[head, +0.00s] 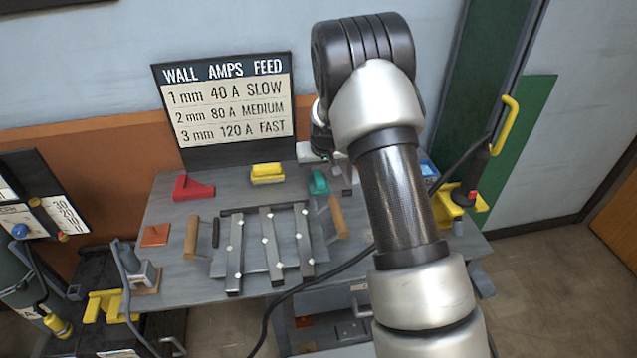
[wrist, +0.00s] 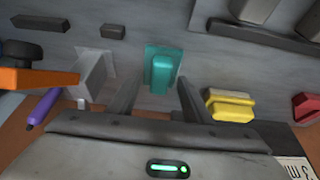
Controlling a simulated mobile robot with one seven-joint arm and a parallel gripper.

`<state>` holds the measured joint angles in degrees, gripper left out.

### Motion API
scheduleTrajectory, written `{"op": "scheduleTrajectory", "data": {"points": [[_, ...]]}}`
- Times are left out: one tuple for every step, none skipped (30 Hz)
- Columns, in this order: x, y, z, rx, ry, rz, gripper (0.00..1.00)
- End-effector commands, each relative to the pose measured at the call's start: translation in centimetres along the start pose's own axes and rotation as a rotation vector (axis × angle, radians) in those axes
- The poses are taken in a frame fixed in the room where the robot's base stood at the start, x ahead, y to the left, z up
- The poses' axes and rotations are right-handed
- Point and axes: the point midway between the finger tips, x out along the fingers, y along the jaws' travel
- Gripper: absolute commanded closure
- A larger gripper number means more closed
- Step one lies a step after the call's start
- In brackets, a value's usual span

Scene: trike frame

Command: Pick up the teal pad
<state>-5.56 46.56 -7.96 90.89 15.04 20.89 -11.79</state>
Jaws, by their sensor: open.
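The teal pad (head: 318,182) lies on the grey workbench, toward its back right, just left of my arm in the head view. In the wrist view the teal pad (wrist: 162,68) shows as a raised block on a flat plate, near the middle of the picture. My gripper (wrist: 157,92) is open and empty. Its two fingers point toward the pad, one to each side of it in the picture; I cannot tell the height left between them. In the head view my arm hides most of the gripper.
The yellow block (wrist: 230,105) is close to the right finger in the wrist view. A white-grey block (wrist: 95,75) and a purple tool (wrist: 43,108) lie to the left. The red angle piece (head: 192,188) and grey bars (head: 272,240) are on the workbench (head: 170,212).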

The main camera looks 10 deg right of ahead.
Motion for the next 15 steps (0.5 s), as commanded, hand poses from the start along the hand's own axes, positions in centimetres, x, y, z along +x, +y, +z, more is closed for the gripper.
{"op": "scheduleTrajectory", "data": {"points": [[-0.03, 0.00, -0.01, 0.000, 0.000, 0.000, 0.55], [-0.04, 0.00, -0.01, 0.000, 0.000, 0.000, 0.55], [-0.04, -0.01, -0.01, 0.000, 0.000, 0.000, 0.61], [-0.04, -0.01, -0.01, 0.000, 0.000, 0.000, 0.67], [-0.05, -0.01, 0.00, 0.000, 0.000, 0.000, 0.72], [-0.05, -0.01, 0.00, 0.000, 0.000, 0.000, 0.78], [-0.05, -0.01, 0.00, 0.000, 0.000, 0.000, 0.83], [-0.05, -0.01, 0.00, 0.000, 0.000, 0.000, 0.88], [-0.05, -0.01, 0.00, 0.000, 0.000, 0.000, 0.95], [-0.06, -0.01, 0.00, 0.000, 0.000, 0.000, 0.99], [-0.07, -0.01, -0.02, 0.000, 0.000, 0.000, 1.00], [-0.07, -0.01, -0.03, 0.000, 0.001, 0.000, 1.00], [-0.07, -0.01, -0.02, 0.000, 0.000, 0.000, 1.00], [-0.08, -0.01, -0.02, -0.001, 0.001, 0.000, 1.00], [-0.08, -0.01, -0.03, 0.000, 0.001, 0.000, 1.00]]}}
